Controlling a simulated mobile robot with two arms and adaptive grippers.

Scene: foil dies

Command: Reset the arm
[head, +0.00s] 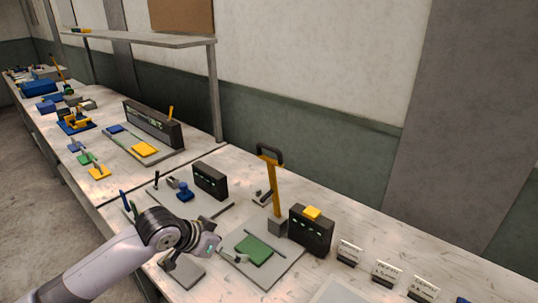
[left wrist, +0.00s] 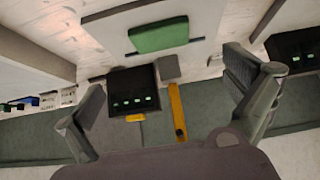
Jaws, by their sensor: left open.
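My left arm comes in from the left in the head view, with its left gripper (head: 205,256) over the bench, just left of the green block (head: 253,250). In the left wrist view the left gripper's (left wrist: 165,88) two fingers are spread wide with nothing between them. The green block also shows there (left wrist: 158,35), on a light grey plate (left wrist: 195,52). Beyond it are a dark box (left wrist: 133,90) with several green lights and a yellow lever (left wrist: 178,112). My right gripper is in neither view.
In the head view the yellow lever (head: 270,200) with a black handle stands upright behind the green block. The dark box (head: 310,236) with a yellow top piece (head: 312,212) is beside it. Small label stands (head: 386,274) line the right. More stations continue along the far-left bench (head: 95,190).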

